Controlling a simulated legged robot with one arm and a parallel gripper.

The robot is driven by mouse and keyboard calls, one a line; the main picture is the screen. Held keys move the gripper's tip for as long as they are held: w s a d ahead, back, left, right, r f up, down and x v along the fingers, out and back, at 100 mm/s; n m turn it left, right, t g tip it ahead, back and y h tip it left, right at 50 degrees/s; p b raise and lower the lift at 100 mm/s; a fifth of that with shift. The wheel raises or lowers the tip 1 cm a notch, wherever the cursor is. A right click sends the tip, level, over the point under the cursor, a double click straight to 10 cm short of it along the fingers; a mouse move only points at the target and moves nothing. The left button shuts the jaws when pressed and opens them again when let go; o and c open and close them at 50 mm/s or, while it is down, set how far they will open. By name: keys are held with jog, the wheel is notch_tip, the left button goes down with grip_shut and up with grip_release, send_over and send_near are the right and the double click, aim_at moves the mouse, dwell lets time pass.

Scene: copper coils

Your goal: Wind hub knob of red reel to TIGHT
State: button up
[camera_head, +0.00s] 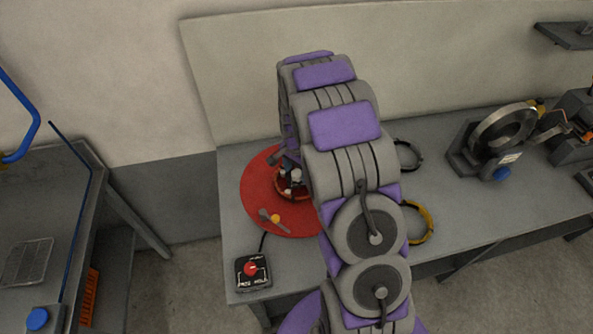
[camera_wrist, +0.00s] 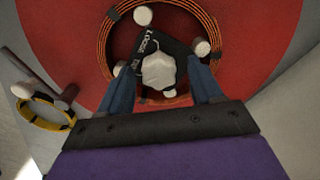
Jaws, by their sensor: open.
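The red reel (camera_head: 256,186) lies flat on the grey bench, partly hidden behind my arm in the head view. In the wrist view its red disc (camera_wrist: 70,50) fills most of the picture, with a copper coil (camera_wrist: 104,32) around its middle. The pale hub knob (camera_wrist: 158,70) sits at the centre on a dark plate with white lettering, only partly readable. My gripper (camera_wrist: 160,90) is open, with one blue finger on each side of the knob. I cannot tell whether the fingers touch it. Several white-capped posts (camera_wrist: 143,16) stand around the hub.
A black control box with a red button (camera_head: 251,269) sits at the bench's front left. A yellow ring (camera_head: 418,222) and a black ring (camera_head: 408,155) lie right of my arm. A grey coil machine (camera_head: 503,132) stands farther right. Bare bench lies between.

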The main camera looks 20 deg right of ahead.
aim_at(297, 173)
notch_tip(297, 173, up, 17)
jog(key=p, duration=0.1)
jog(key=shift+f, duration=0.15)
dwell(0.6)
